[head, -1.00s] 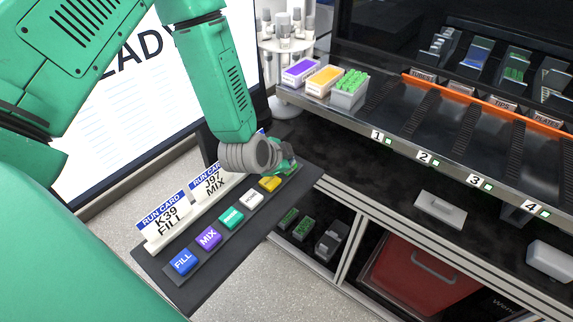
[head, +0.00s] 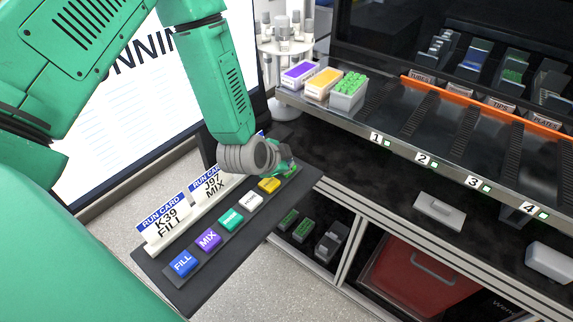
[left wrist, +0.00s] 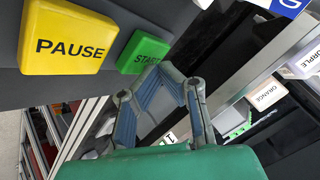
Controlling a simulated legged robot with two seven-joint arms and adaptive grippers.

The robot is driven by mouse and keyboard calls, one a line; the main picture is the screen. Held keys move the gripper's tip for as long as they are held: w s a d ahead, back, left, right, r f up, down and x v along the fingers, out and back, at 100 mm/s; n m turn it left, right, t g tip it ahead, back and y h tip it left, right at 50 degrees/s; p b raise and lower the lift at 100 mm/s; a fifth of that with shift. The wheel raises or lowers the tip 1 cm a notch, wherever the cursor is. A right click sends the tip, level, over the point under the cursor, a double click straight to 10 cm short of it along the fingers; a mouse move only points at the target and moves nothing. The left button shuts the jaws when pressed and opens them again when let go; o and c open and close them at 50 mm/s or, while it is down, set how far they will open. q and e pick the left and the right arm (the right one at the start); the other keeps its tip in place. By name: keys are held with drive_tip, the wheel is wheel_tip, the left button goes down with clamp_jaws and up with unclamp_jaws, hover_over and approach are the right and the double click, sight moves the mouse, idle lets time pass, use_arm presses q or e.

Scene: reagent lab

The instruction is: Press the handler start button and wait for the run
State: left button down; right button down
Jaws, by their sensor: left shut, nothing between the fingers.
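The green START button (left wrist: 143,53) is at the far end of the button strip, beside the yellow PAUSE button (left wrist: 68,40); the gripper partly covers it in the head view. My left gripper (left wrist: 163,72) is shut and empty. Its fingertips are at the edge of the START button in the left wrist view; I cannot tell whether they press it. The screen (head: 120,105) behind my arm shows part of a large word, "NNIN". My right gripper is not in view.
The console (head: 155,265) also carries FILL (head: 183,263), MIX (head: 208,240), a teal button (head: 231,219) and HOME (head: 251,201). Run cards (head: 165,222) stand behind them. At right is a deck with numbered lanes, holding purple (head: 299,74), orange (head: 323,83) and green-topped (head: 348,92) boxes.

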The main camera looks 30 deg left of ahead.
use_arm(q)
drive_tip(key=shift+a+r+p, duration=0.1)
drive_tip(key=shift+r+p, duration=0.2)
drive_tip(key=shift+r, duration=0.3)
wheel_tip(320, 180, up, 5)
drive_tip(key=p, duration=0.4)
idle(0.8)
